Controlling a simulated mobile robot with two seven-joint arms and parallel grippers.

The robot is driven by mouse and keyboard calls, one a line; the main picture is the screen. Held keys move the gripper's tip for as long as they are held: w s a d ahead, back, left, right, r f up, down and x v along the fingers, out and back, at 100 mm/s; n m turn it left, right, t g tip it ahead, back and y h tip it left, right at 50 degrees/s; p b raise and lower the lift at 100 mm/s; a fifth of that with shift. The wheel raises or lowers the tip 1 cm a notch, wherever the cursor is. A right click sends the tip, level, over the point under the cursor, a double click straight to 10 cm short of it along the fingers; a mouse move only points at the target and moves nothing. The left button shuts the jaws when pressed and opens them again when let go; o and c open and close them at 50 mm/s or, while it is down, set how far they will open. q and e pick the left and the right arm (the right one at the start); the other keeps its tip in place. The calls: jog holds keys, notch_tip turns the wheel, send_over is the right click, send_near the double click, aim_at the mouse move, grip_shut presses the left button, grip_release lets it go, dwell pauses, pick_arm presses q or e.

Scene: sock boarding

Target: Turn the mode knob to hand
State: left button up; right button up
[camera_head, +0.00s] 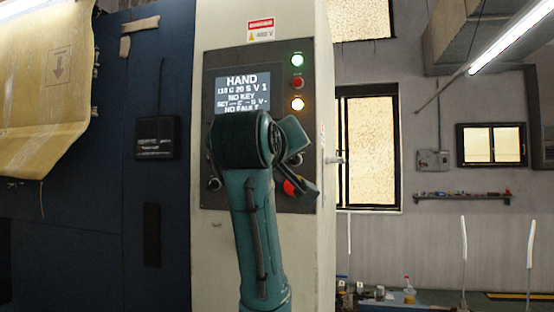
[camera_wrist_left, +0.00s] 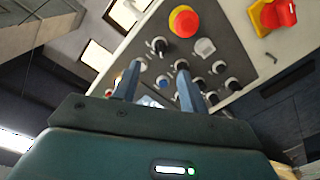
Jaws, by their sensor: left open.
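The control panel (camera_head: 217,60) stands ahead on a pale cabinet. Its display (camera_head: 236,88) reads "HAND", with "NO KEY" and "NO FAULT" below. My left arm covers the panel's middle in the head view, and its fingertips are hidden there. In the left wrist view my left gripper (camera_wrist_left: 157,66) is open, its two fingers apart and pointing at the panel. A black knob (camera_wrist_left: 158,45) shows just beyond the gap between the fingertips; contact cannot be told. Several other black knobs (camera_wrist_left: 219,67) sit to the right. Which one is the mode knob cannot be told. My right gripper is out of view.
A red mushroom button (camera_wrist_left: 183,20) and a red switch on yellow (camera_wrist_left: 278,14) stick out near the knobs. A dark blue cabinet (camera_head: 160,220) stands left.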

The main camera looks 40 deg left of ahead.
pick_arm(q)
jog(key=v, duration=0.4)
jog(key=shift+s+d, duration=0.15)
jog(key=shift+s, duration=0.2)
dwell(0.5)
